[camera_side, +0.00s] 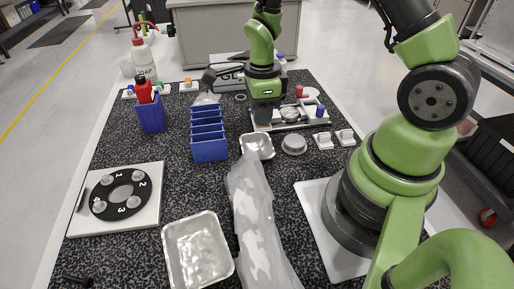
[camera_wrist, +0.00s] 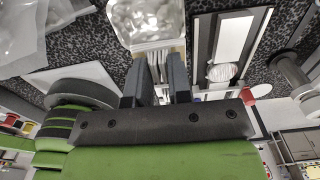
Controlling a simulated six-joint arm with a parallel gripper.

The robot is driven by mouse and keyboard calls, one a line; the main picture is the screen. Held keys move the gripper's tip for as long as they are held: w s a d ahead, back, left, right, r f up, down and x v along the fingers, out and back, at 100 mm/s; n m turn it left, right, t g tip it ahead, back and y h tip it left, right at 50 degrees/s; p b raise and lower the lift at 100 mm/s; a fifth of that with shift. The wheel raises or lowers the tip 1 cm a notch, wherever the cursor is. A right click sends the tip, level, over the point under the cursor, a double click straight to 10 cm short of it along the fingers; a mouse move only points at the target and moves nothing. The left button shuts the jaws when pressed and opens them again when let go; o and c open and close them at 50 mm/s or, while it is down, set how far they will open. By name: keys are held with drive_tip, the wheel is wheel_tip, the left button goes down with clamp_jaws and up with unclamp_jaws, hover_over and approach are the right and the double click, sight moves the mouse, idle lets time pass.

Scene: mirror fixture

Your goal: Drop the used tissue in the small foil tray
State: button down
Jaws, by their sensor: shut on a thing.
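The small foil tray (camera_side: 257,146) stands on the speckled bench near its middle, and its crinkled silver interior fills the top centre of the wrist view (camera_wrist: 147,18). My gripper (camera_side: 263,121) points down just behind the tray in the side view. In the wrist view its two dark fingers (camera_wrist: 155,85) are shut on a pale, partly hidden thing (camera_wrist: 157,64), which I take for the used tissue. It lies close to the tray's rim in that picture; I cannot tell whether they touch. The side view does not show the tissue clearly.
A larger foil tray (camera_side: 198,258) and a clear plastic bag (camera_side: 258,225) lie nearer the camera. A blue rack (camera_side: 208,136) is left of the small tray, a grey round piece (camera_side: 294,145) right of it. A white tray of parts (camera_side: 290,123) lies behind.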

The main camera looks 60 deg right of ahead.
drive_tip(key=c, duration=1)
unclamp_jaws()
wheel_tip(320, 180, up, 9)
drive_tip(key=s+a+r+n+t, duration=0.2)
drive_tip(key=s+r+n, duration=0.2)
drive_tip(key=n, duration=0.3)
drive_tip(key=s+a+r+n+t+y, duration=0.1)
drive_tip(key=s+a+r+n+t, duration=0.1)
drive_tip(key=n, duration=0.6)
drive_tip(key=s+a+r+n+t+y, duration=0.1)
drive_tip(key=s+a+r+n+t, duration=0.2)
drive_tip(key=s+r+n, duration=0.3)
drive_tip(key=shift+s+a+r+n, duration=0.1)
drive_tip(key=shift+s+r+n, duration=0.1)
drive_tip(key=shift+r+n, duration=0.3)
drive_tip(key=shift+s+a+r+n, duration=0.1)
drive_tip(key=shift+s+r+n, duration=0.05)
drive_tip(key=shift+r+n, duration=0.35)
